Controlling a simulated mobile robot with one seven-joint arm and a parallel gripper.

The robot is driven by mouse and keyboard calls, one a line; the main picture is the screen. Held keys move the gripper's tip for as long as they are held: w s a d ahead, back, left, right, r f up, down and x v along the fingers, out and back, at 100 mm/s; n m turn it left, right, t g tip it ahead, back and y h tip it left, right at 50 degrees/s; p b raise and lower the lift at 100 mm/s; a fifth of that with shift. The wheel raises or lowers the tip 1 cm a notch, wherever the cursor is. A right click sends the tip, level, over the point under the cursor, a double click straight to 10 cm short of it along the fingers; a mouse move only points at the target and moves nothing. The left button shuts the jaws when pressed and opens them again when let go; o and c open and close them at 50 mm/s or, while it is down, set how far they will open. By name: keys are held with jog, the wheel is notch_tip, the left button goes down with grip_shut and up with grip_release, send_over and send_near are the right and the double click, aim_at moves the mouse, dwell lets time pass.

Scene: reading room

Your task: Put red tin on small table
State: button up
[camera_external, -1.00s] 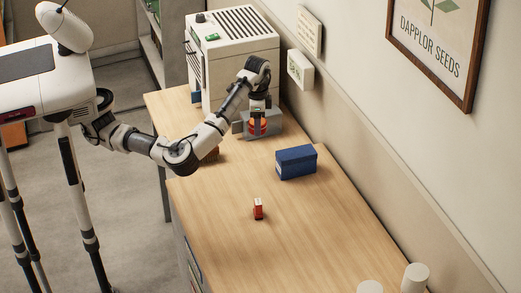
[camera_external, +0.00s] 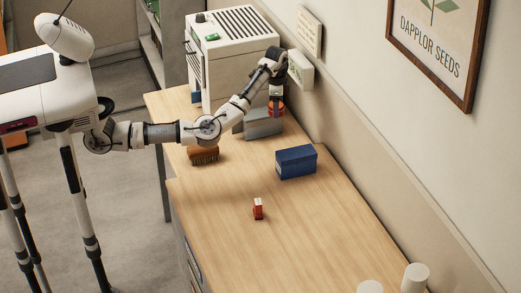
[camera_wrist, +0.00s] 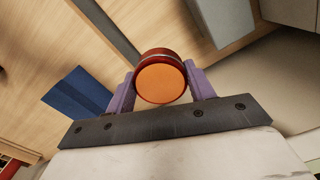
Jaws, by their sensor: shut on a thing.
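The red tin (camera_wrist: 160,76), round with an orange end face, sits between the two purple fingers of my gripper (camera_wrist: 161,84) in the wrist view. The gripper is shut on it. In the outside view my gripper (camera_external: 276,98) is at the far end of the wooden worktop, and the tin (camera_external: 277,107) shows beside and partly behind a grey block-like piece (camera_external: 263,124). The tin appears raised, but its exact height is unclear. I cannot make out a separate small table in these views.
A white slatted machine (camera_external: 235,60) stands behind the gripper, close to it. A blue box (camera_external: 296,162), a brown brush (camera_external: 203,155) and a small red item (camera_external: 258,209) are on the worktop (camera_external: 225,215). White cylinders (camera_external: 415,278) stand at the near end. The wall is close on the right.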

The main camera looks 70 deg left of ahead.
aim_at(275, 150)
notch_tip(275, 150, down, 16)
jog(key=shift+f+p, duration=0.25)
jog(key=shift+p, duration=0.7)
jog(key=shift+f, duration=0.1)
jog(key=o, duration=0.6)
jog(key=shift+f, duration=0.1)
jog(key=o, duration=0.4)
notch_tip(275, 150, up, 12)
jog(key=b, duration=0.2)
jog(key=shift+r, duration=0.2)
